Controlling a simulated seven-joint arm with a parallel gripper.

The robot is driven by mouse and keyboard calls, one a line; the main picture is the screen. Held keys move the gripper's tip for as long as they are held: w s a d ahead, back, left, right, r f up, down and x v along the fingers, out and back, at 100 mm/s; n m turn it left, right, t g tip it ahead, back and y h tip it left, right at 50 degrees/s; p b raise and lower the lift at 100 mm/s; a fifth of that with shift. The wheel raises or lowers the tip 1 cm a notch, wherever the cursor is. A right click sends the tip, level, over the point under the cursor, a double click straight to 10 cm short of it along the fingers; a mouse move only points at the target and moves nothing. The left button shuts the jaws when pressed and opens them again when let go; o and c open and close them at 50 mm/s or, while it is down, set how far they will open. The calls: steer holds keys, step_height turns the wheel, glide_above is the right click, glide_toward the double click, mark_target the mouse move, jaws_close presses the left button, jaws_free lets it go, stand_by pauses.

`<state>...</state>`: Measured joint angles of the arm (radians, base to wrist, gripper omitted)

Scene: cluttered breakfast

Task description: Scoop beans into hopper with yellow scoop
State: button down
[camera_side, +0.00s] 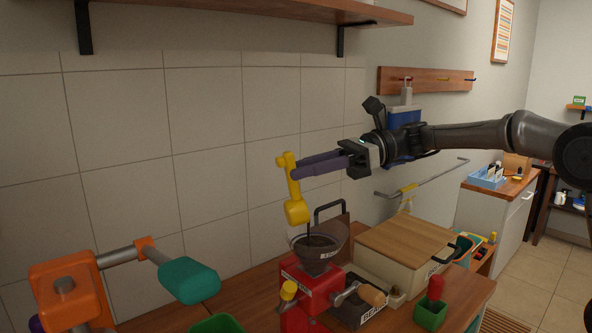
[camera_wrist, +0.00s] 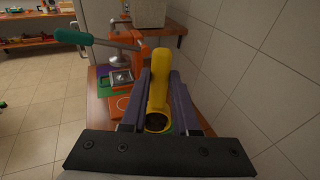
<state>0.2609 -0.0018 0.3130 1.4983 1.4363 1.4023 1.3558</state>
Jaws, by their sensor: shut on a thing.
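My gripper (camera_side: 303,165) is shut on the yellow scoop (camera_side: 292,183), which hangs with its bowl downward in the side view. The scoop bowl is just above the clear, cone-shaped hopper (camera_side: 330,257) of the red grinder (camera_side: 304,296). A thin dark streak runs from the bowl down to dark contents in the hopper; I cannot tell whether it is falling beans. In the wrist view the yellow scoop (camera_wrist: 158,84) stands between the purple fingers of my gripper (camera_wrist: 161,74). Dark matter shows at the round yellow-edged opening near its lower end.
A wooden-lidded box (camera_side: 407,243) stands right of the grinder, with a bin labelled BEANS partly hidden in front. An orange press with a green handle (camera_side: 188,280) is at the left front. A red-handled tool in a green holder (camera_side: 431,312) is at right. The tiled wall is close behind.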

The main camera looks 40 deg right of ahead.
steer(key=shift+s+d+t+y, duration=0.2)
steer(key=shift+d+t+y, duration=0.1)
steer(key=shift+d+y, duration=0.2)
stand_by(1.4)
steer(key=shift+s+d+t+y, duration=0.3)
steer(key=shift+d+y, duration=0.35)
steer(key=shift+y, duration=0.15)
stand_by(1.3)
steer(key=shift+r, duration=2.45)
steer(key=shift+h, duration=0.4)
steer(key=shift+w+a+f, duration=0.1)
steer(key=shift+a+f, duration=0.15)
steer(key=shift+f, duration=1)
steer(key=shift+w+a+f, duration=0.1)
steer(key=shift+a+f, duration=0.1)
steer(key=shift+f, duration=1)
